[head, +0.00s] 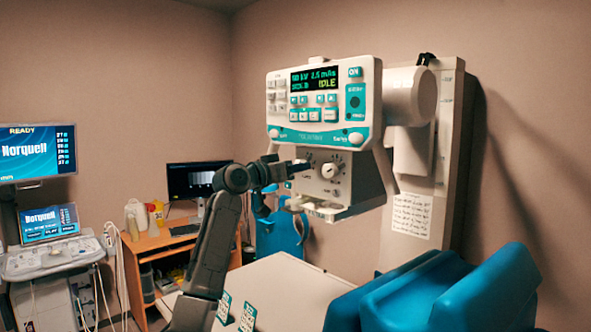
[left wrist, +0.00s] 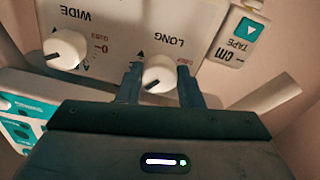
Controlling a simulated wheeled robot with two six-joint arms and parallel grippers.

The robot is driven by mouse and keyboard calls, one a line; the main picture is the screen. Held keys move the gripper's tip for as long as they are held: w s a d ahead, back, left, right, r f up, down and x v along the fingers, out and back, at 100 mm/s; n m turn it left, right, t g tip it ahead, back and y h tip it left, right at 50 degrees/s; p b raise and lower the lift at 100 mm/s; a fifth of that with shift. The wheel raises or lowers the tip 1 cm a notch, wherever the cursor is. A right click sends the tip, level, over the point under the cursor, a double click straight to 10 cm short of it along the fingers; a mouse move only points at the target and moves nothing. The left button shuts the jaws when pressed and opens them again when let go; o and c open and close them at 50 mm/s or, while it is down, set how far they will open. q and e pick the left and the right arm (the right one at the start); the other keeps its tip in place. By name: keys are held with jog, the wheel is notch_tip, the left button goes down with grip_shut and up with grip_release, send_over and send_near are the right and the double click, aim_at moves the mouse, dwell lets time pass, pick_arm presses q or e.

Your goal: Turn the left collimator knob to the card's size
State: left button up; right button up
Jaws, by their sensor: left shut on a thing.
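The collimator box (head: 345,185) hangs under the control panel and carries two white knobs. My left gripper (head: 299,167) is at its left knob, which it mostly hides in the head view. In the left wrist view, which is upside down, my gripper's fingers (left wrist: 161,85) stand on either side of the knob labelled LONG (left wrist: 160,72), shut on it. A dark pointer line on this knob slants to the lower left of that picture. The WIDE knob (left wrist: 65,48) is free beside it and shows in the head view (head: 330,170). My right gripper is not in view.
The control panel (head: 300,107) above reads IDLE. A white table (head: 280,285) lies below, with teal-and-white cards (head: 248,316) at its near left; their text is too small to read. A blue cushion (head: 470,295) is at right, a wooden desk (head: 165,240) at left.

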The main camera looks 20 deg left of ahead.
pick_arm(q)
jog(key=shift+n, duration=0.4)
jog(key=o, duration=1)
jog(key=shift+s+a+f, duration=0.1)
jog(key=shift+s+f, duration=0.05)
jog(key=shift+s, duration=0.05)
jog(key=b+v, duration=0.5)
jog(key=v, duration=0.5)
jog(key=shift+s, duration=0.15)
jog(key=shift+a, duration=0.1)
